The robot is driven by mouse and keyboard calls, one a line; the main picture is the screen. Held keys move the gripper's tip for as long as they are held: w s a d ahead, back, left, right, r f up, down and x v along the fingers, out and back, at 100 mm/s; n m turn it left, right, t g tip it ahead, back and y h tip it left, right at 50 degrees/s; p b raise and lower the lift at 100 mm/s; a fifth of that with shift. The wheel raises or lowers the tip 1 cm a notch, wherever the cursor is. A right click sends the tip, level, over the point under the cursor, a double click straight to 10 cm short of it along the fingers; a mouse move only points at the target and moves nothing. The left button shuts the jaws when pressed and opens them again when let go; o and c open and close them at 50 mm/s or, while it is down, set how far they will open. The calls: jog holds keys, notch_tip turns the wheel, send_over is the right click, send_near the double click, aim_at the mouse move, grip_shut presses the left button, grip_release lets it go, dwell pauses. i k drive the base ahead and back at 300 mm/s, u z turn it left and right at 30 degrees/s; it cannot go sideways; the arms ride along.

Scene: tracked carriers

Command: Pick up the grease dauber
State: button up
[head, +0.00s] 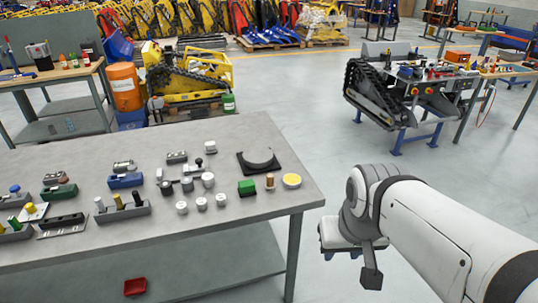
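A small upright tan cylinder (269,181) stands near the right end of the grey workbench in the head view. It looks like the grease dauber, though it is too small to be sure. A round yellow-topped tin (291,181) stands just to its right and a green block (247,187) just to its left. My gripper (350,266) hangs off the bench's right end, over the floor, well apart from the dauber. Its two fingers look spread with nothing between them.
The workbench (240,217) holds white round caps (202,203), a black curved piece (259,161) and several small blocks and holders. Its front right area is bare. A red tray (135,287) lies on the lower shelf. A tracked carrier (375,97) stands beyond, with clear floor between.

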aim_at(270, 186)
jog(key=u, duration=0.05)
jog(key=i, duration=1)
jog(key=z, duration=0.05)
